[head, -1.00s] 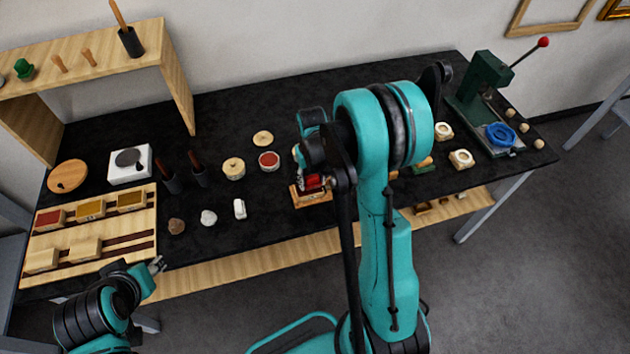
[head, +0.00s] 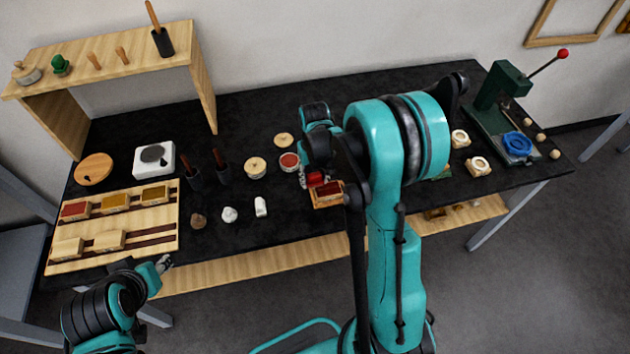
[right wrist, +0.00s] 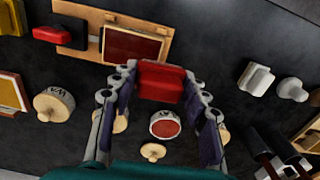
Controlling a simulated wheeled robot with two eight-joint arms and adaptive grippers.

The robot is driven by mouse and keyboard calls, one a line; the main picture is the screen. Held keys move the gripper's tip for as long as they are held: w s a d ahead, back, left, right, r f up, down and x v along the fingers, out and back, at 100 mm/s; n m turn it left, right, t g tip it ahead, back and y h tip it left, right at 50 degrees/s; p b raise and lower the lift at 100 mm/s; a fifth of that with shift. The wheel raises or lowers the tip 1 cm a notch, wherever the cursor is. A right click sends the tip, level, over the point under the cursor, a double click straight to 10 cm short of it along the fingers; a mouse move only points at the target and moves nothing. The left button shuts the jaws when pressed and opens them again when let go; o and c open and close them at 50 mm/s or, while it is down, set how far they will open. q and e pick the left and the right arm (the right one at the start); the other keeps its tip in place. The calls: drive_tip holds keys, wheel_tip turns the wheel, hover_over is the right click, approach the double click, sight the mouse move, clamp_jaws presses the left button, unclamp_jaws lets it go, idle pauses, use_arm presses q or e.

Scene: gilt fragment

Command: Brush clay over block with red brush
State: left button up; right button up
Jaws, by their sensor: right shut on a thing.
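The block (head: 331,201) lies on the black table and has a dark red top within a pale wooden edge. It also shows in the right wrist view (right wrist: 134,46), beyond my fingers. My right gripper (right wrist: 165,90) is shut on the red brush (right wrist: 161,83), which also shows in the head view (head: 315,179) at the block's left end. I cannot tell whether the brush touches the block. The open pot of red clay (head: 289,161) stands left of the block. My left gripper (head: 163,264) is by the table's front left edge; its opening is unclear.
A pale lid (head: 283,140) lies behind the clay pot, and a closed pot (head: 255,168) stands left of it. A wooden tray (head: 164,222) with several blocks is at the left. A green press (head: 492,100) stands at the far right. My right arm hides part of the table.

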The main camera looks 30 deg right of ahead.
drive_tip(key=r, duration=0.1)
drive_tip(key=r+p, duration=0.1)
drive_tip(key=shift+w+a+r, duration=0.1)
drive_tip(key=shift+a+r, duration=0.1)
drive_tip(key=shift+r, duration=0.2)
drive_tip(key=shift+r+p, duration=0.75)
drive_tip(key=shift+r, duration=0.1)
